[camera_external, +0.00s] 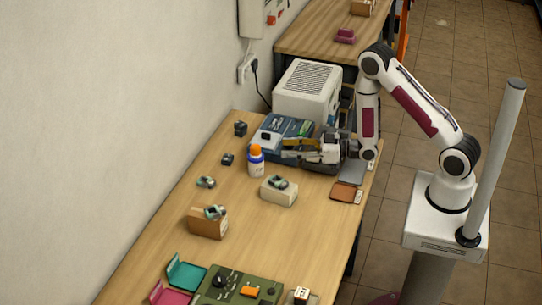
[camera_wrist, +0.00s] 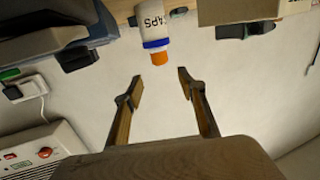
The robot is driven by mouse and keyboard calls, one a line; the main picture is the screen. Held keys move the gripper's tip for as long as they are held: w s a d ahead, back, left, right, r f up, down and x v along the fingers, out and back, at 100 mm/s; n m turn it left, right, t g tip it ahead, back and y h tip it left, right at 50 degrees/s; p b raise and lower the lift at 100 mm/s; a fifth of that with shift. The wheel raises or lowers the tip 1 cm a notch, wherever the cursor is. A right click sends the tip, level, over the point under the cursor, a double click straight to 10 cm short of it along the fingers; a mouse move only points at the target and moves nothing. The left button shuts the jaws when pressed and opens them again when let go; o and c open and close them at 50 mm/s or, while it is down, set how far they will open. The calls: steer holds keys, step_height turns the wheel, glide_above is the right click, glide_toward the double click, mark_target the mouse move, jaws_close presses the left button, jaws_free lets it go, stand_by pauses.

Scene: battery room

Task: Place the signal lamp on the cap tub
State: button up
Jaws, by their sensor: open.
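The cap tub (camera_external: 256,164) is a white bottle with a blue band and an orange cap, upright on the bench. In the wrist view the tub (camera_wrist: 153,22) appears upside down, its label partly readable as "APS", beyond the fingertips. My gripper (camera_external: 283,148) lies roughly level to the right of the tub, fingers pointing left. In the wrist view its fingers (camera_wrist: 160,74) are apart, with nothing between them. I cannot tell for sure which item is the signal lamp; small dark-and-green parts sit on a pale box (camera_external: 279,195), on a brown box (camera_external: 207,226) and on the bench (camera_external: 206,182).
A white vented unit (camera_external: 306,93) and a blue case (camera_external: 270,139) stand behind my gripper. Two small black parts (camera_external: 240,128) lie near the wall. A green panel (camera_external: 222,298), a teal tray (camera_external: 186,273) and a pink tray (camera_external: 168,295) are at the front. Bare bench lies between the boxes.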

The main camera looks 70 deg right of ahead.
steer(key=shift+r, duration=0.1)
step_height(320, 180, up, 10)
steer(key=s+d+g+h, duration=0.1)
steer(key=d+g+h, duration=0.1)
steer(key=g+h, duration=0.2)
steer(key=s+r+m+g+h, duration=0.1)
steer(key=s+r+g+h, duration=0.1)
steer(key=s+r, duration=0.45)
steer(key=s+a+r+m+g, duration=0.1)
steer(key=s+a+g, duration=0.1)
steer(key=s, duration=1.1)
steer(key=s+a+r+m+g+y, duration=0.1)
steer(key=s+a+g, duration=0.2)
steer(key=s, duration=1.1)
steer(key=shift+r, duration=0.3)
